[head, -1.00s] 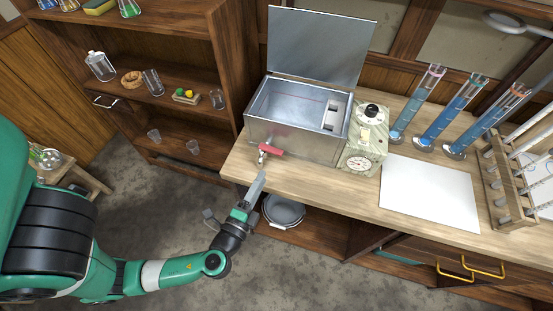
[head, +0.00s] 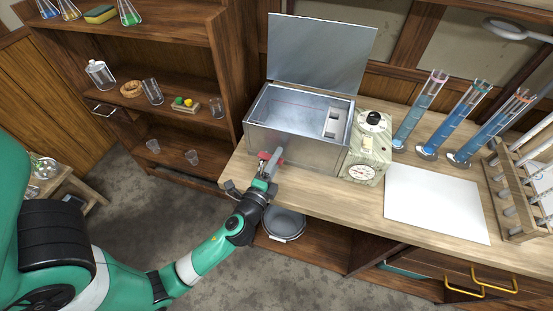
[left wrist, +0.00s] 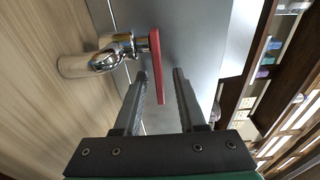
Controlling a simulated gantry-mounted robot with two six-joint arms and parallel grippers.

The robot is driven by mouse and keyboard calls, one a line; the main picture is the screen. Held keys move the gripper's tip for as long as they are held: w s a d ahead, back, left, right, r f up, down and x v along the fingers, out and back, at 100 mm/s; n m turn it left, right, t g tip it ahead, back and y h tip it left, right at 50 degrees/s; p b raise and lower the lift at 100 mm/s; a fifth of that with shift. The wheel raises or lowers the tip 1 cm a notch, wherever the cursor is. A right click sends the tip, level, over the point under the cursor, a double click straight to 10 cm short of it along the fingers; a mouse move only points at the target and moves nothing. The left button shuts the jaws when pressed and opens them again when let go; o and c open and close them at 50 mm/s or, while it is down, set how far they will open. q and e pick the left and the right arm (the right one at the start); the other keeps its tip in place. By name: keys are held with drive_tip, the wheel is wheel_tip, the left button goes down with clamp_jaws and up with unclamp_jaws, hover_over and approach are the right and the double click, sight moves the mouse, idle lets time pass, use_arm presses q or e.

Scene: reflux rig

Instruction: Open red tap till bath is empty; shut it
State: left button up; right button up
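The metal bath (head: 285,138) stands on the bench with its lid raised. Its inside is grey; I cannot tell the water level. The tap's red lever (head: 264,156) is at the bath's lower front, partly hidden by my left gripper (head: 273,163). In the left wrist view the chrome tap body (left wrist: 93,62) lies left and the red lever (left wrist: 156,62) points toward the gripper. The lever's end is between the two fingers of my left gripper (left wrist: 160,73), which are apart with gaps beside it. My right gripper is not in view.
A grey bucket (head: 284,222) stands on the low shelf below the tap. A control box (head: 367,150) with a dial stands beside the bath. Blue-filled cylinders (head: 422,110), a white sheet (head: 435,203) and a tube rack (head: 510,190) are to the right.

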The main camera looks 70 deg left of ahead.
use_arm(q)
clamp_jaws()
drive_tip(key=shift+w+f+g+b, duration=0.15)
drive_tip(key=shift+g+b, duration=0.15)
drive_tip(key=shift+b, duration=0.1)
drive_tip(key=shift+a+n+g+y+b, duration=0.15)
drive_tip(key=shift+n+g+y+b, duration=0.25)
drive_tip(key=shift+n+y, duration=0.2)
